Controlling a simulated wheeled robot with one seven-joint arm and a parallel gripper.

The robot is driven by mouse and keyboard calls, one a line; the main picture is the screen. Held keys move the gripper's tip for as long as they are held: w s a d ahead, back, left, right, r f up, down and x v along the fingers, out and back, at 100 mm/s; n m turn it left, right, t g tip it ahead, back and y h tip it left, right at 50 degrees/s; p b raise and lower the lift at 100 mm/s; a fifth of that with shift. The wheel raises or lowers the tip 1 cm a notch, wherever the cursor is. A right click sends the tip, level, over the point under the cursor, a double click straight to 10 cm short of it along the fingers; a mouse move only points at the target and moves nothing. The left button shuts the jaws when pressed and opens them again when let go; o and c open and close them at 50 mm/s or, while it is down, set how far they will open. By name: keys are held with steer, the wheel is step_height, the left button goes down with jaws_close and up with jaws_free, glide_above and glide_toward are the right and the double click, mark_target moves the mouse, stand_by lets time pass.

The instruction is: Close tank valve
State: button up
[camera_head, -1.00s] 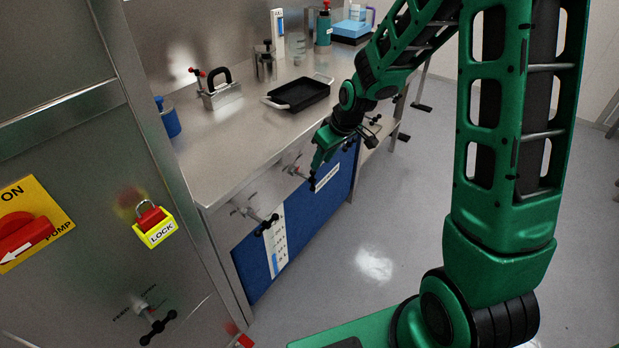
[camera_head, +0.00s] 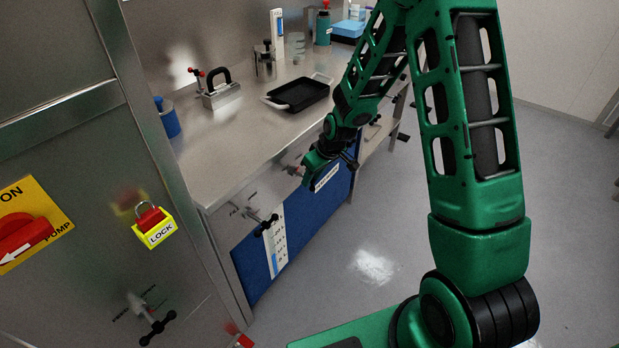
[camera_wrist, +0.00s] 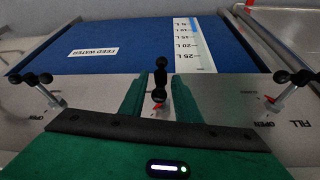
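The blue feed water tank (camera_head: 262,255) sits under the steel counter, with a level scale and a white label. Several small valves with black handles line the steel strip above it. One valve handle (camera_wrist: 160,78) stands upright in the middle of the wrist view, between the two green fingers of my gripper (camera_wrist: 160,95). The fingers are apart, with a gap on each side of the handle. In the head view my gripper (camera_head: 308,168) is at the strip and mostly covers that valve. The FILL valve (camera_head: 263,224) is to its left; it also shows at right in the wrist view (camera_wrist: 293,92).
Another valve (camera_wrist: 36,88) is at left in the wrist view. A black tray (camera_head: 298,94), a blue container (camera_head: 167,118) and a handled block (camera_head: 221,94) stand on the counter. The floor right is clear.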

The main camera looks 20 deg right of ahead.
jaws_close()
steer(key=shift+a, duration=0.2)
steer(key=shift+d, duration=0.15)
